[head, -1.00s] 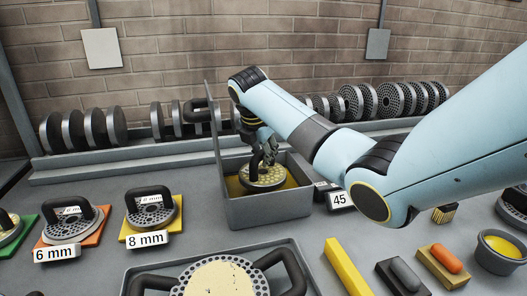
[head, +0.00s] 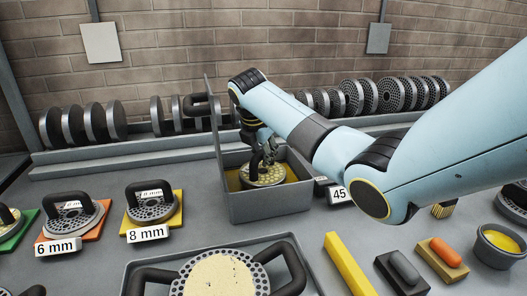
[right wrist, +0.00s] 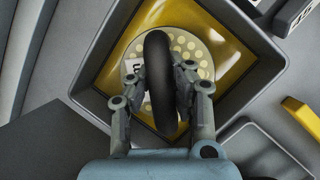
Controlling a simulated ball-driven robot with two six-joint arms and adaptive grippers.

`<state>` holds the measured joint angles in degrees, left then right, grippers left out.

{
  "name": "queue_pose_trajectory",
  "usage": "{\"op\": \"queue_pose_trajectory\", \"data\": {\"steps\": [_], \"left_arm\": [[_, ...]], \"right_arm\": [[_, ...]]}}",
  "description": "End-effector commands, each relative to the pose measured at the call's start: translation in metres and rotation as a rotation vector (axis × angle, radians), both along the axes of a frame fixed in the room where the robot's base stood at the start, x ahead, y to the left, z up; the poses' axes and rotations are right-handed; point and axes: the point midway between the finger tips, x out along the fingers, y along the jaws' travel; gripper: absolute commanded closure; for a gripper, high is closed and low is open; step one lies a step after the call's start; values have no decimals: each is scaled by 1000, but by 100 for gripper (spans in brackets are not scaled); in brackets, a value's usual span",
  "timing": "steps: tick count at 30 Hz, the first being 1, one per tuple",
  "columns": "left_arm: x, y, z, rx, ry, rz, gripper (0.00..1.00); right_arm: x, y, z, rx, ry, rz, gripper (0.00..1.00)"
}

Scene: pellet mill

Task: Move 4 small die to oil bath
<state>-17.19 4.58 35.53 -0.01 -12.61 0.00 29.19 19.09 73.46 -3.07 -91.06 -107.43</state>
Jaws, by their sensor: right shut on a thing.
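The oil bath (head: 270,209) is a grey open box with yellow oil and a raised lid at its left; the oil also shows in the right wrist view (right wrist: 232,78). My right gripper (head: 267,152) reaches down into it, shut on the black handle (right wrist: 160,85) of a small perforated die (head: 262,176). The die lies level, low inside the bath. Its contact with the bottom is hidden. Small dies with black handles stand outside: one on an orange mat (head: 74,218), one on a yellow mat (head: 152,205), one on a green mat (head: 8,219). My left gripper is not in view.
A large die with two handles (head: 218,278) sits in a tray at the front. A yellow bar (head: 348,264), two blocks (head: 402,272) (head: 443,260) and a yellow-filled bowl (head: 499,246) lie at right. Racked discs (head: 362,98) line the back. A display reading 45 (head: 339,194) stands beside the bath.

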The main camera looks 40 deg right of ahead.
Motion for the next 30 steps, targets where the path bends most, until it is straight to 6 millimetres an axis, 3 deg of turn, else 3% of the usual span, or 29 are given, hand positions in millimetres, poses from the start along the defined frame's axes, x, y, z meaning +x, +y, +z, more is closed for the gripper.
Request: {"op": "queue_pose_trajectory", "data": {"steps": [30], "left_arm": [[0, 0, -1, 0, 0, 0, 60]], "right_arm": [[1, -1, -15, -3, -1, 0, 100]]}}
